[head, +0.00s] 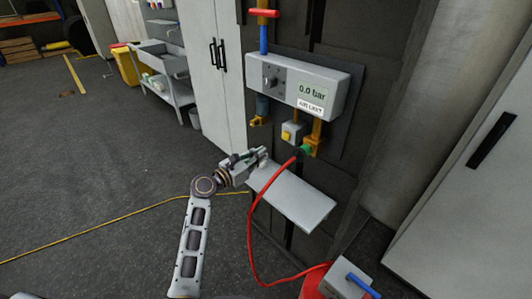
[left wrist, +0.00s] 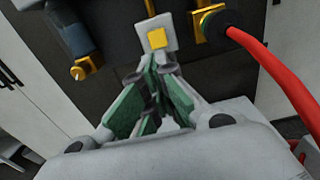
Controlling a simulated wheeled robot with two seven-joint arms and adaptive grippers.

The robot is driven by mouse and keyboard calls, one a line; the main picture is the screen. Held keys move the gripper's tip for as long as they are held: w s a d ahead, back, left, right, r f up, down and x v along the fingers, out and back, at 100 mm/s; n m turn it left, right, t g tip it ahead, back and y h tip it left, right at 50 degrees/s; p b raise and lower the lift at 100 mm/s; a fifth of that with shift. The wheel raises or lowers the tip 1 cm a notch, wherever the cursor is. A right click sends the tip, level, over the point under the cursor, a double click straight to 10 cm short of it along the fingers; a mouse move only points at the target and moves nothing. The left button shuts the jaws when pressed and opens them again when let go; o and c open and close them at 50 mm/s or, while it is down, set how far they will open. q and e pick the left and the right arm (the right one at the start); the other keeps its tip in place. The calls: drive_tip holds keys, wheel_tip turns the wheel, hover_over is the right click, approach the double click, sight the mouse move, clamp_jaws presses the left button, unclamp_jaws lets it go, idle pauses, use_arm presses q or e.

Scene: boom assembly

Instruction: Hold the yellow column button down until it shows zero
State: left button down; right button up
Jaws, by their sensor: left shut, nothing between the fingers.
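The yellow button (head: 287,134) sits on a small grey box on the dark column, below the grey air unit (head: 297,85). The unit's display (head: 312,91) reads 0.0 bar. In the left wrist view the yellow button (left wrist: 157,39) is straight ahead, above the fingertips. My left gripper (head: 263,154) is shut and empty, below and to the left of the button in the head view. In the left wrist view its fingers (left wrist: 150,85) point at the button box, and the button's face is uncovered. A gap seems to lie between fingertips and button. My right gripper is not in view.
A grey shelf (head: 292,198) juts out below. A brass fitting (head: 258,120) hangs left of the button. Open floor lies to the left.

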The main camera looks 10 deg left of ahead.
use_arm(q)
drive_tip(key=shift+v, duration=1.15)
